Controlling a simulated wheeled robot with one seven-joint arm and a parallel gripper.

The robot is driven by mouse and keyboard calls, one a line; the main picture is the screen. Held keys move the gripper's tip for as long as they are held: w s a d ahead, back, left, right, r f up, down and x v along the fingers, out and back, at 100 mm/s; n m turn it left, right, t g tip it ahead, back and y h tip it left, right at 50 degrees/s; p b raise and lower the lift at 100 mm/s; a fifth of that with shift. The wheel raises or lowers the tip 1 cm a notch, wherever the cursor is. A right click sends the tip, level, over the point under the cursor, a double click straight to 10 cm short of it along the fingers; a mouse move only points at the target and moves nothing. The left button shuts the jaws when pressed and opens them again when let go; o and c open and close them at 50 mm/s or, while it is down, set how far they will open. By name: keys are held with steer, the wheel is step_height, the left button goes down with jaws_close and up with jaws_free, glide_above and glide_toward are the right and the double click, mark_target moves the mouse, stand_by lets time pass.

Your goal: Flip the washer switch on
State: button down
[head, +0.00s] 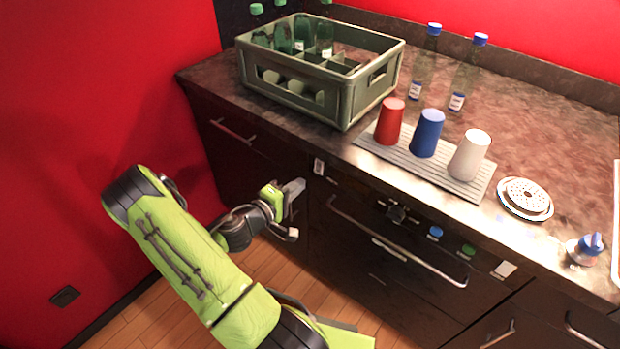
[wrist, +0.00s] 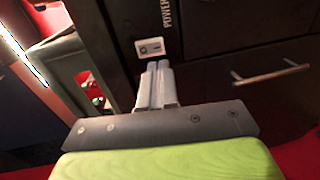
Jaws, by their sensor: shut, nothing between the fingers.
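The washer switch is a small pale plate (head: 319,167) at the left end of the dark front panel under the counter. In the wrist view the switch (wrist: 150,47) sits beside the word POWER, just beyond my fingertips. My gripper (head: 297,187) is shut and empty, its two grey fingers together. In the wrist view the gripper (wrist: 157,66) points at the switch from just below it in the picture. I cannot tell whether the fingertips touch it. The switch's on or off position is too small to read.
The washer front has a long handle (head: 395,240), a black knob (head: 396,214), a blue button (head: 435,232) and a green button (head: 468,250). On the counter stand a green crate (head: 345,100) with bottles, several cups on a mat (head: 482,187), and two clear bottles.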

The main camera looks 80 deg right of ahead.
mark_target(317, 171)
steer(key=x, duration=0.6)
steer(key=shift+b, duration=0.35)
